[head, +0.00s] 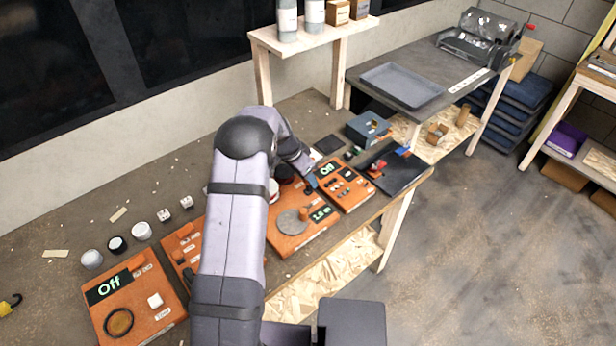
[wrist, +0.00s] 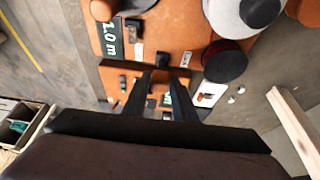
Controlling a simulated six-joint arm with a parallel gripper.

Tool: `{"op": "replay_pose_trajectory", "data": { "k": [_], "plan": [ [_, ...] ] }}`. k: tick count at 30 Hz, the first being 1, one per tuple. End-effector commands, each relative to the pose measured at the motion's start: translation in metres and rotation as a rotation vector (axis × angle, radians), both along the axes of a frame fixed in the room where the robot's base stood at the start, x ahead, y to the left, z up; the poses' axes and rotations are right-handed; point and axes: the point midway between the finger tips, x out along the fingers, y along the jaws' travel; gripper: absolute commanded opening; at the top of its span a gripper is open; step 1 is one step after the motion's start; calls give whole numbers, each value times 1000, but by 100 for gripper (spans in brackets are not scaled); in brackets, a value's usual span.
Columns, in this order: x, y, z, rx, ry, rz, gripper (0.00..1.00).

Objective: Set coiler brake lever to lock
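The orange panel with the "1.0 m" display and a grey disc (head: 292,222) lies under my arm's reach; in the wrist view its display (wrist: 109,38) is at the upper left. I cannot single out the brake lever with certainty; small dark switches with white labels (wrist: 186,58) sit near the panel's edge. My gripper (head: 310,186) is low over the border between this panel and the neighbouring "Off" panel (head: 345,183). In the wrist view its two dark fingers (wrist: 163,80) stand apart, with nothing clearly held between them. My arm hides part of the panels.
A red-and-black round part (wrist: 225,62) is right of the fingers in the wrist view. Another "Off" panel (head: 135,300) lies at the front left. A blue-grey box (head: 367,128) and a black tray (head: 400,172) stand beyond the panels. The table's front edge is close.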

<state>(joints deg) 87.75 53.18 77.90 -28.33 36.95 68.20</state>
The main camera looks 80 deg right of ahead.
Motion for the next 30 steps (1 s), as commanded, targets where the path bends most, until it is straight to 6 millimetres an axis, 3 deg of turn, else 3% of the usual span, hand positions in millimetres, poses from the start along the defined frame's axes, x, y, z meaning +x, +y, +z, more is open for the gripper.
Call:
{"op": "replay_pose_trajectory", "data": {
  "k": [1, 3, 30],
  "plan": [
    [0, 0, 0, 0, 0, 0, 12],
    [0, 0, 0, 0, 0, 0, 0],
    [12, -18, -6, 200, 211, 4, 0]
  ]
}}
